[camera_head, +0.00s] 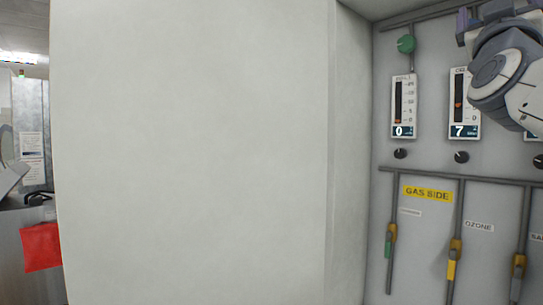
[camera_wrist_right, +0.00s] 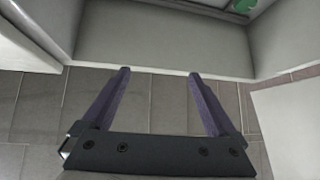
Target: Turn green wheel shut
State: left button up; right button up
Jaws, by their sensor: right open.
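The green wheel (camera_head: 406,44) is a small round knob on a pipe at the top left of the grey panel in the head view. A green piece, likely the same wheel (camera_wrist_right: 243,5), shows at the top right edge of the right wrist view. My right gripper (camera_wrist_right: 158,73) is open and empty, its two purple fingers apart. In the head view my right arm comes in at the upper right, with the gripper (camera_head: 463,27) partly seen to the right of the wheel and apart from it. My left gripper is not in view.
Below the wheel, a gauge reads 0 (camera_head: 403,105); another gauge reads 7 (camera_head: 465,103). Black knobs (camera_head: 461,157) and pipes with coloured valve handles (camera_head: 454,260) line the panel. A large pale wall (camera_head: 190,150) fills the middle left. A red item (camera_head: 41,247) hangs far left.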

jog(key=w+a+f+n+y, duration=0.7)
jog(key=w+a+f+y, duration=0.5)
jog(key=f, duration=0.3)
jog(key=a+f+n+g+y, duration=0.2)
jog(key=a+f+g+y, duration=0.15)
jog(key=a+f, duration=0.55)
jog(key=a+f+n+g+y, duration=0.1)
jog(key=a+f+g+y, duration=0.3)
jog(key=f, duration=0.8)
jog(key=s+a+f+n+g+y, duration=0.1)
jog(key=s+a+f+g, duration=0.3)
jog(key=s+f, duration=0.45)
jog(key=s+a+f+n+g+y, duration=0.1)
jog(key=s+a+f+g, duration=0.3)
jog(key=f, duration=0.7)
jog(key=s+d+f+g+h, duration=0.1)
jog(key=s+f+g+h, duration=0.1)
jog(key=s+f, duration=0.3)
jog(key=s+d+f+g+h, duration=0.1)
jog(key=s+f, duration=0.5)
jog(key=s, duration=0.6)
jog(key=shift+d+n+g+h, duration=0.35)
jog(key=shift+d+g, duration=0.25)
jog(key=shift+g, duration=0.45)
